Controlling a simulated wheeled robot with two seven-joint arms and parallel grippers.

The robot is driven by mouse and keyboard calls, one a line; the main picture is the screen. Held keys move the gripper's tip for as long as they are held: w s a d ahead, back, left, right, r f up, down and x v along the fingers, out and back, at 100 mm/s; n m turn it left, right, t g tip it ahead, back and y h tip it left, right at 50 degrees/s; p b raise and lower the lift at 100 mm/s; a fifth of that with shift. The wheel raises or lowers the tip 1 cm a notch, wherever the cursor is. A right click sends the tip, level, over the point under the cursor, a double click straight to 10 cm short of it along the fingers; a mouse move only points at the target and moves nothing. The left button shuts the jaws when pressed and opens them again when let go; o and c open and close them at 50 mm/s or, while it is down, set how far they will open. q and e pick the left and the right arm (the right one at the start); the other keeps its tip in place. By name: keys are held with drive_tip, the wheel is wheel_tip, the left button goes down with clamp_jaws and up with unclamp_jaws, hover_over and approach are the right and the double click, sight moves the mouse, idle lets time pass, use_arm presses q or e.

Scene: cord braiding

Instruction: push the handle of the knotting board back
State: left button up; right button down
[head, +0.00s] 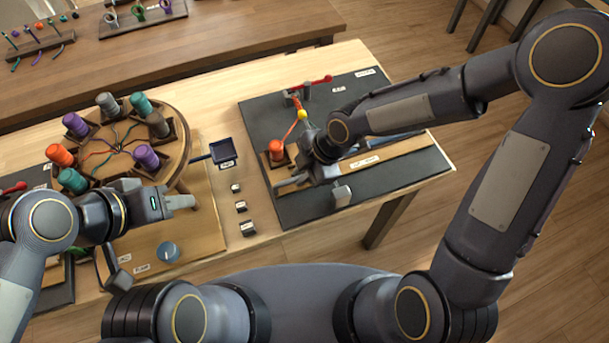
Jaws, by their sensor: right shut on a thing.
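The knotting board (300,213) is a dark board on the right part of the light wooden table. It carries an orange spool (276,151), a yellow bead (302,115) with cords and a red lever (318,82) at its far side. A wooden strip (395,154) runs across it. My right gripper (290,184) is low over the board's near left part, shut on what appears to be its handle, which the gripper mostly hides. A grey block (341,195) stands just right of it. My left gripper (181,202) is beside the round braiding stand; its jaw gap is not clear.
The round wooden stand (171,112) holds several coloured spools on the left. A darker table (230,30) with cord racks stands behind.

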drive_tip(key=c, duration=1.5)
unclamp_jaws()
drive_tip(key=shift+w, duration=0.35)
drive_tip(key=shift+o, duration=0.2)
drive_tip(key=shift+s, duration=0.1)
drive_tip(key=v, duration=0.8)
drive_tip(key=shift+p, duration=0.35)
drive_tip(key=shift+a, duration=0.1)
drive_tip(key=s+d+r+m+t, duration=0.2)
drive_tip(key=s+d+r+m, duration=0.2)
drive_tip(key=s+d+m, duration=0.3)
drive_tip(key=s+d+r+m+t+h, duration=0.1)
drive_tip(key=s+d+r+m+t, duration=0.2)
drive_tip(key=m, duration=1.3)
drive_tip(key=s+d+r, duration=0.2)
drive_tip(key=s+d, duration=0.2)
drive_tip(key=d, duration=0.2)
drive_tip(key=shift+m, duration=0.4)
